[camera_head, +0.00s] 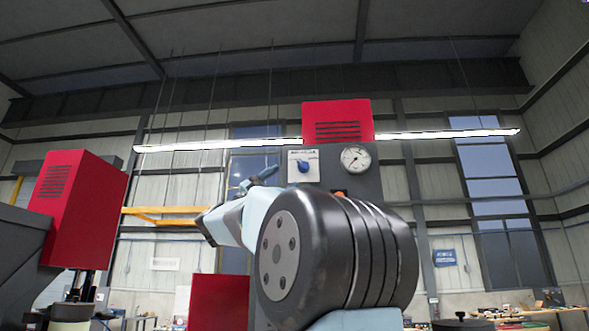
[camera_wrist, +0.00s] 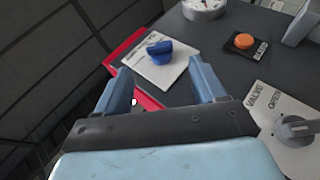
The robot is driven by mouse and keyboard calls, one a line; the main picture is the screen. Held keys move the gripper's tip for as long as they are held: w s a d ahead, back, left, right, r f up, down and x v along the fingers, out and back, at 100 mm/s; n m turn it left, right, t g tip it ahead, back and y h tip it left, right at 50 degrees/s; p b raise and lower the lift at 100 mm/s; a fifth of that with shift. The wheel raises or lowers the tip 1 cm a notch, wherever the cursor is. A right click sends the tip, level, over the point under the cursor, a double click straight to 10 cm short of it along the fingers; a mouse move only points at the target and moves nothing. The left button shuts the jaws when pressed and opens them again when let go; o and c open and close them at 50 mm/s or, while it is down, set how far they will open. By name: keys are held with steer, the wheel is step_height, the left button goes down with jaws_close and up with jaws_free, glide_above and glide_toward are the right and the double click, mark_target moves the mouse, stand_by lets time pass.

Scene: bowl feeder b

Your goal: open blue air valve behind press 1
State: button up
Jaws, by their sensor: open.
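The blue valve knob (camera_wrist: 159,48) sits on a white plate (camera_wrist: 146,72) on a dark grey panel, ahead of my gripper in the wrist view. In the head view the blue knob (camera_head: 303,166) shows on its white plate, left of the round gauge. My gripper (camera_wrist: 160,84) is open and empty, its two blue fingers apart, with the knob beyond and between them. I see no contact with the knob. In the head view my gripper (camera_head: 262,178) is small, just left of the plate, partly hidden by my arm.
A gauge (camera_head: 356,159) and an orange button (camera_wrist: 243,41) are on the same panel. A grey knob (camera_wrist: 297,129) with a "VALVE" label stands close at right in the wrist view. My arm hides the panel's lower part.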

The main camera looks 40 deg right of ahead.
mark_target(301, 166)
steer(key=x, duration=0.7)
